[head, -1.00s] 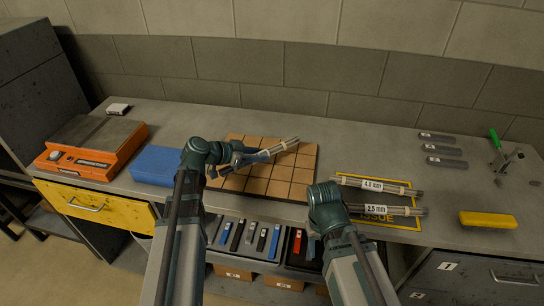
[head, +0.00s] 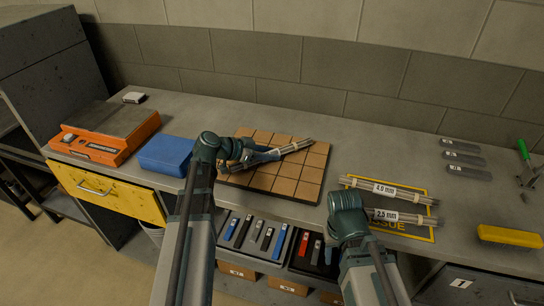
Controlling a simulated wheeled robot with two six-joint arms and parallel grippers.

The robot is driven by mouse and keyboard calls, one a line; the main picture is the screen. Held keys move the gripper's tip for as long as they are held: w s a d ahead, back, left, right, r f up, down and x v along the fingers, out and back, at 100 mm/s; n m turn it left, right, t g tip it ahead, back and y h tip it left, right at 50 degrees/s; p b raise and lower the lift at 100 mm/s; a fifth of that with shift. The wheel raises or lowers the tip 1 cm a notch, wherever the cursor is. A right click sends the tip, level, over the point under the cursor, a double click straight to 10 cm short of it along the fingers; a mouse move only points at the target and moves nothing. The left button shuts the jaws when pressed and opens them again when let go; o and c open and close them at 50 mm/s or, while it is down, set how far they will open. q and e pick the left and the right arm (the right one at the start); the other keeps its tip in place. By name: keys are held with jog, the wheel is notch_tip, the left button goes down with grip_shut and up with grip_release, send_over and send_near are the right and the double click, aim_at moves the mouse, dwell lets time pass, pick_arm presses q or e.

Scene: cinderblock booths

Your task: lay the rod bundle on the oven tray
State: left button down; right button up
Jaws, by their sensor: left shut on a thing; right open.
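The rod bundle (head: 297,146) is a sheaf of thin grey rods. My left gripper (head: 270,156) is shut on it and holds it over the brown tiled mat (head: 310,177); I cannot tell whether it touches the tiles. Two more rod bundles lie at the right in a yellow outline: one labelled 4.0 mm (head: 405,193) and one labelled 2.5 mm (head: 410,219). My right gripper is over the bench's front edge by the 2.5 mm bundle, its fingers hidden behind its own wrist. The orange appliance (head: 128,149) with a dark flat top, at the left, may be the oven; no separate tray is clear.
A blue box (head: 168,156) stands between the orange appliance and the tiled mat. A yellow block (head: 510,237), several grey bars (head: 463,158) and a green-handled clamp (head: 524,154) are at the right. A yellow drawer (head: 105,192) is at the front left.

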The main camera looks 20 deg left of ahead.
aim_at(238, 163)
pick_arm(q)
jog(key=shift+r, duration=0.1)
jog(key=c, duration=0.5)
grip_release()
jog(key=shift+r, duration=0.1)
jog(key=p+v, duration=0.5)
jog(key=v, duration=0.5)
jog(key=shift+s+a+r, duration=0.1)
jog(key=shift+s+a, duration=0.05)
pick_arm(e)
notch_tip(238, 163, up, 5)
jog(key=shift+r, duration=0.2)
pick_arm(q)
jog(key=shift+p+v, duration=0.4)
jog(key=shift+v, duration=0.35)
pick_arm(e)
jog(key=shift+o, duration=0.2)
jog(key=shift+r, duration=0.25)
